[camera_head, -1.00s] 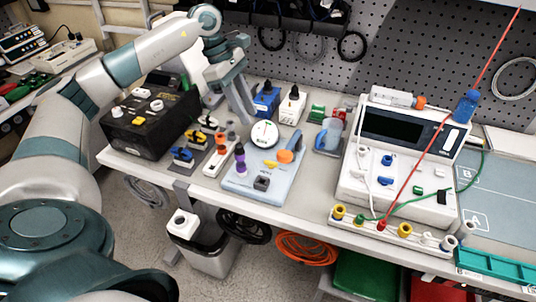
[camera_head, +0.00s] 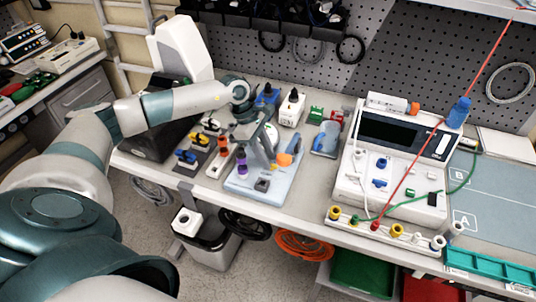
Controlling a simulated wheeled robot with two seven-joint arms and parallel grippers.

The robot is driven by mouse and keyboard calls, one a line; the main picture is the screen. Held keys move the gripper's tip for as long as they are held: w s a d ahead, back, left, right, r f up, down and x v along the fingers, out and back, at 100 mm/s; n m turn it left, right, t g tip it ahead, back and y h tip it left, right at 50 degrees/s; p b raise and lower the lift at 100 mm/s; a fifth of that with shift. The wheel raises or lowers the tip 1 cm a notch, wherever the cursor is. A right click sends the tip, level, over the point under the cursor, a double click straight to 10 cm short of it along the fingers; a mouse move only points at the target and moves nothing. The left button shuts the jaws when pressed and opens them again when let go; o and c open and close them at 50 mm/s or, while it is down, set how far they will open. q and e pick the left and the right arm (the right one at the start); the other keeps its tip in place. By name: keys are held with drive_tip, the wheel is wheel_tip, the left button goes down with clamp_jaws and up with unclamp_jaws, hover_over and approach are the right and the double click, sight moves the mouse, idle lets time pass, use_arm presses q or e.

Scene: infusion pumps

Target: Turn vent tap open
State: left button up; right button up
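The light-blue board (camera_head: 243,186) lies on the bench at the centre. It carries a round white gauge, mostly hidden behind my gripper, an orange-handled tap (camera_head: 284,160), a purple fitting (camera_head: 242,165) and a dark block (camera_head: 262,185). The small yellow tap above the board's front label, visible earlier, is now largely hidden by my gripper. My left gripper (camera_head: 262,164) points down over the board, its fingers apart, with the tips close to the yellow tap and left of the orange handle. I cannot tell whether they touch. My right gripper is out of view.
Coloured connectors (camera_head: 187,157) sit to the left. A black box (camera_head: 150,140) stands farther left. A red cable slants across the right side.

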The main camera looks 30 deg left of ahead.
use_arm(q)
drive_tip(key=shift+d+f, duration=0.2)
drive_tip(key=shift+f, duration=0.25)
clamp_jaws()
